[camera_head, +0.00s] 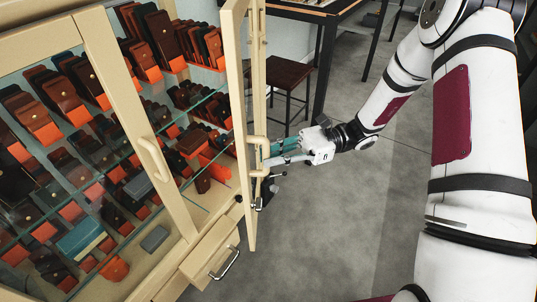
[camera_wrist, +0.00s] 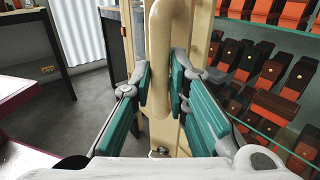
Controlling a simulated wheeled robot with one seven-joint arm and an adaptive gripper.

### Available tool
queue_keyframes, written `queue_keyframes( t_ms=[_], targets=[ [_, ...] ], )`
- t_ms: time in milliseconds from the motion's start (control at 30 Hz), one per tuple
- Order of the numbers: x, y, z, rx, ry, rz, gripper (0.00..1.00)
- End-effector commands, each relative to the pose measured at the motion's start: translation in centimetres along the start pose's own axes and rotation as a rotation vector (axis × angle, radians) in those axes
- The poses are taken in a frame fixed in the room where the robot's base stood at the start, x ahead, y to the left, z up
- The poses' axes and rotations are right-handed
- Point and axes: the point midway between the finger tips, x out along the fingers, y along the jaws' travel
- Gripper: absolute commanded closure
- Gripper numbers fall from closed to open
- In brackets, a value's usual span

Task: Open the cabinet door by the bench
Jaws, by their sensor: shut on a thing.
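The cream cabinet (camera_head: 176,208) with glass doors stands at the left of the head view. Its right door (camera_head: 232,100) stands swung out, and shelves of leather goods show in the gap beside it. The door's cream bar handle (camera_head: 252,155) is at its outer edge. In the wrist view the handle (camera_wrist: 158,65) rises between the fingers. My gripper (camera_head: 267,160) is shut on the handle, with teal finger pads (camera_wrist: 160,92) on either side of it. The left door (camera_head: 100,90) looks shut, with its own handle (camera_head: 152,158).
A small drawer (camera_head: 212,255) with a metal pull lies below the doors. A dark stool (camera_head: 285,78) and a bench (camera_head: 325,22) stand behind the open door. Grey floor (camera_head: 330,225) is clear in front of the cabinet.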

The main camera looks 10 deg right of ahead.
Motion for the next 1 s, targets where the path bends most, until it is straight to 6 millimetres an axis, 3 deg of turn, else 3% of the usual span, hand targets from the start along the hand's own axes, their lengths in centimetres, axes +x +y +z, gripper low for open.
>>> queue_keyframes(
  t_ms=[700, 1000],
  targets=[
    [-7.2, 1.4, 0.0, 0.000, 0.001, -0.004, 1.00],
    [-8.4, 1.7, 0.0, 0.002, 0.000, -0.001, 1.00]
  ],
)
